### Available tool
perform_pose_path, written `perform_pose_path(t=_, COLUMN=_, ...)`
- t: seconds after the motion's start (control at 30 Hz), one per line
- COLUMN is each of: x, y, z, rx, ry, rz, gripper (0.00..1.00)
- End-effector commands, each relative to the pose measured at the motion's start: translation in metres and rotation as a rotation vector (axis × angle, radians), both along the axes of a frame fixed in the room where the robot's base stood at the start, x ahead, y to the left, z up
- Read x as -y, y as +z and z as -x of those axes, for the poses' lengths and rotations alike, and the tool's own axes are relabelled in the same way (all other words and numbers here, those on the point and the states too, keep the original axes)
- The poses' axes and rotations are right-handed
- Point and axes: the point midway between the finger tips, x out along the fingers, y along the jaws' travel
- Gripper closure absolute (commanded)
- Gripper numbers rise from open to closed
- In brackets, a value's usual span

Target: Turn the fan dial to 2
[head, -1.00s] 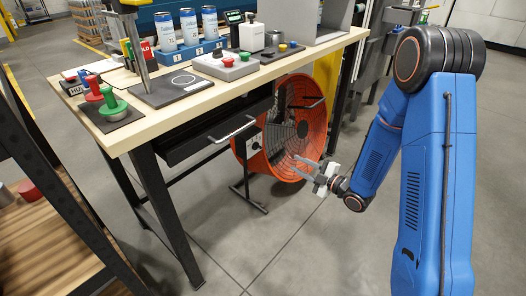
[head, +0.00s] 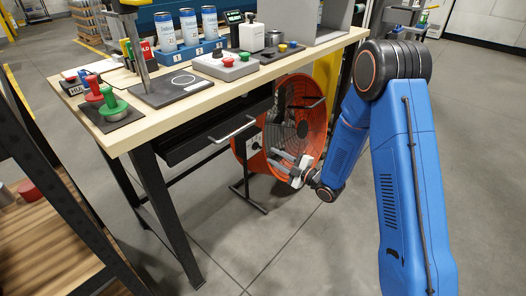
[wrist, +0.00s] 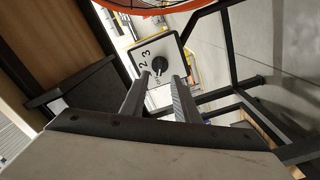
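The orange fan (head: 312,115) stands on the floor under the bench. Its grey control box (head: 249,144) is on the fan's left side. In the wrist view the control plate (wrist: 174,47) carries a black dial (wrist: 160,66), with a 2 and a 3 printed to its left. Other marks are partly hidden by a finger, and I cannot tell which number the dial points to. My gripper (head: 275,159) is in front of the fan, to the right of the box. In the wrist view its fingers (wrist: 162,78) are apart and empty, with the dial just beyond the gap.
The wooden bench (head: 140,127) stands above and left of the fan, with a dark drawer and handle (head: 232,129) under its top. A black bench leg (head: 169,215) and the fan's stand foot (head: 249,200) are nearby. Open floor (head: 300,245) lies in front.

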Motion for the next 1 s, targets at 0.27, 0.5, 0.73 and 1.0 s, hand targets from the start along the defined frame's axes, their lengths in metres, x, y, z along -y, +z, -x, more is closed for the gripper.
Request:
perform_pose_path(t=0.27, x=-0.038, y=0.000, z=-0.026, rx=0.000, ry=0.002, rz=0.000, gripper=0.72)
perform_pose_path(t=0.5, x=-0.055, y=0.000, z=-0.039, rx=0.000, ry=0.002, rz=-0.001, gripper=0.72)
perform_pose_path(t=0.73, x=-0.057, y=0.000, z=-0.041, rx=-0.001, ry=0.000, rz=-0.001, gripper=0.72)
perform_pose_path(t=1.0, x=-0.057, y=0.000, z=-0.041, rx=-0.001, ry=0.000, rz=-0.001, gripper=1.00)
